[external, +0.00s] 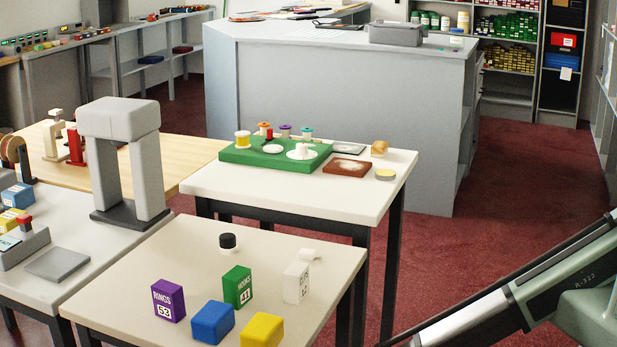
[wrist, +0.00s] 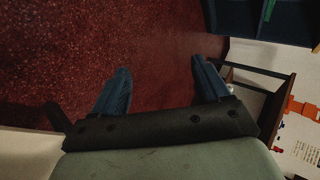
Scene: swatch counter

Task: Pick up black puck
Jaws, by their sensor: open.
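The black puck (external: 228,241) sits on the front cream table (external: 205,262), near its back edge, behind the purple and green boxes. It has a dark top and a lighter lower part. My gripper (wrist: 160,88) shows in the wrist view with its two blue fingers spread apart and nothing between them; red floor lies below. In the external view only part of my arm shows at the lower right, and the gripper is out of that frame. The gripper is well away from the puck, and I cannot make out the puck in the wrist view.
On the same table stand a purple box (external: 168,300), a green box (external: 237,286), a white box (external: 296,282), a blue block (external: 212,323), a yellow block (external: 262,331) and a small white piece (external: 309,255). A grey arch (external: 101,180) stands to the left.

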